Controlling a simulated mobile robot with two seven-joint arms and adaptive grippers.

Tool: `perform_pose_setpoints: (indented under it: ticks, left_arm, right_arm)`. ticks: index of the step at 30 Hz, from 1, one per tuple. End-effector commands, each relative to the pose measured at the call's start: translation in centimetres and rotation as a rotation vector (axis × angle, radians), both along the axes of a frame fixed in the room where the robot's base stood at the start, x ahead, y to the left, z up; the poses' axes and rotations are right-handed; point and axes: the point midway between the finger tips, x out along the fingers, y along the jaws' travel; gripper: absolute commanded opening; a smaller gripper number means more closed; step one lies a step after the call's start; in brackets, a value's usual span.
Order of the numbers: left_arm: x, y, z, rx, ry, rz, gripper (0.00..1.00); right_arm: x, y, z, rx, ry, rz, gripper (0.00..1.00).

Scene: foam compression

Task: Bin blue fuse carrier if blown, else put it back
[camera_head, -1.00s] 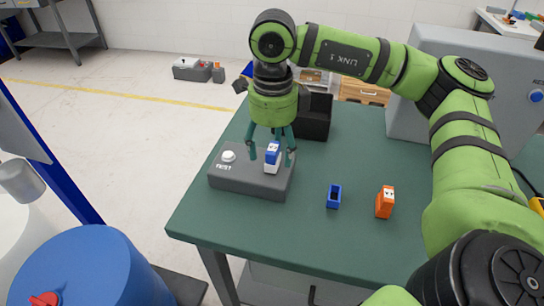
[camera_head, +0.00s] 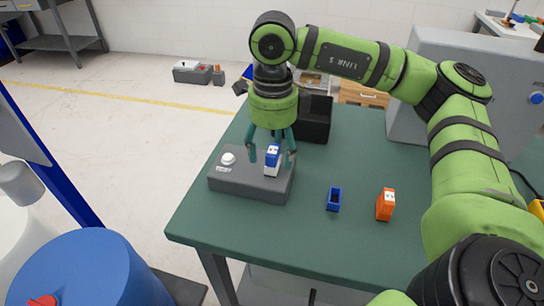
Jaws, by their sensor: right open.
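The blue fuse carrier (camera_head: 272,161), with a white top and a white part on its side, stands upright on the grey test box (camera_head: 232,184). My right gripper (camera_head: 271,160) points down over it, open, with its fingers on either side of the carrier. I cannot see clearly whether a finger touches it. The test box has a round white lamp or button (camera_head: 228,158) and a small label on its left part. A small blue open-topped holder (camera_head: 334,199) stands empty on the table. My left gripper is not in view.
An orange carrier (camera_head: 385,204) stands right of the blue holder on the green table (camera_head: 290,235). A black open bin (camera_head: 313,120) stands behind the test box. A large grey cabinet (camera_head: 440,55) is at the back right. The table's front middle is clear.

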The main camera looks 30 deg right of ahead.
Motion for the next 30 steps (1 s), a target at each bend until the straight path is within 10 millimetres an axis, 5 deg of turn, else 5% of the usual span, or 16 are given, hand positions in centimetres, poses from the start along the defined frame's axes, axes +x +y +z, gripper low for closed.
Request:
perform_pose_setpoints:
  ticks: [10, 15, 30]
  left_arm:
    - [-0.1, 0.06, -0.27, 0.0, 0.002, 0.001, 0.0]
    - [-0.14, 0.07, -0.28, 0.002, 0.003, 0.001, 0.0]
    - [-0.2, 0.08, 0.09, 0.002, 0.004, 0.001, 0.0]
  right_arm:
    - [-0.01, -0.01, -0.02, -0.001, 0.001, 0.0, 0.66]
    - [-0.01, 0.01, -0.02, 0.0, 0.0, 0.0, 0.02]
    - [-0.2, 0.25, 0.33, 0.003, 0.009, 0.008, 0.0]
